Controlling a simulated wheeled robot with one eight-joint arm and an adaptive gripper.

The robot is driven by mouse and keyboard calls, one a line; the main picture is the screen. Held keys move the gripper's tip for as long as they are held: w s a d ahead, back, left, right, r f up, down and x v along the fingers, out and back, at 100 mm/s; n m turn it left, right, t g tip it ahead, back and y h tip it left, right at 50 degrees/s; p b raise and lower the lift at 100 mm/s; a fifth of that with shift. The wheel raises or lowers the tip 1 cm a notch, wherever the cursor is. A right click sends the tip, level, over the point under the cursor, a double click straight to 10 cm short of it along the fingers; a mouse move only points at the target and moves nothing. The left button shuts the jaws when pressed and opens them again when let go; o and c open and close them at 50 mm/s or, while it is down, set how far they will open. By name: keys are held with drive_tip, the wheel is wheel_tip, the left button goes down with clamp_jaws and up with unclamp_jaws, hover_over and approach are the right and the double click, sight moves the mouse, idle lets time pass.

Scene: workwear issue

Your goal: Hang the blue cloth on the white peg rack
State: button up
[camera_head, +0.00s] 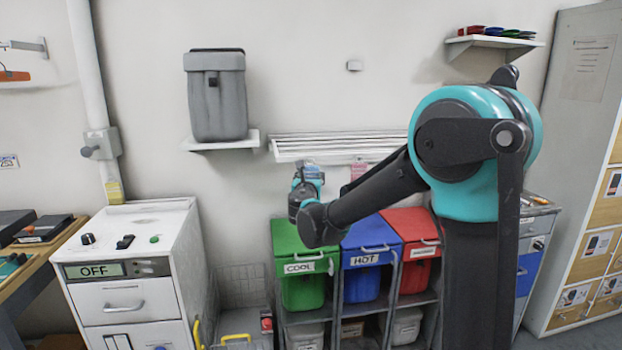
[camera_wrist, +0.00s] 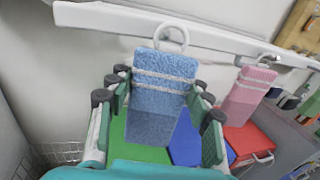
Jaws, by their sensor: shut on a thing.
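The blue cloth (camera_wrist: 162,85) hangs upright between the fingers of my gripper (camera_wrist: 160,100), with pale bands across it and a white ring at its top. My gripper is shut on it. The ring overlaps the white peg rack (camera_wrist: 110,18) in the wrist view; I cannot tell whether it is around a peg. In the head view the rack (camera_head: 340,146) is a slatted white bar on the wall, with my gripper (camera_head: 307,182) just below its left part. The blue cloth is small there and partly hidden by my gripper.
A pink cloth (camera_wrist: 249,88) hangs by a ring at the rack, right of the blue one. Below stand green (camera_head: 300,240), blue (camera_head: 368,236) and red (camera_head: 410,224) bins. A shelf with a grey container (camera_head: 216,95) is left of the rack.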

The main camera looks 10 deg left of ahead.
drive_tip(key=shift+w+a, duration=0.25)
drive_tip(key=shift+w, duration=0.7)
drive_tip(key=shift+w+a+f, duration=0.15)
drive_tip(key=shift+w+f, duration=0.15)
drive_tip(key=shift+w, duration=0.2)
drive_tip(key=o, duration=1.1)
drive_tip(key=shift+s, duration=0.1)
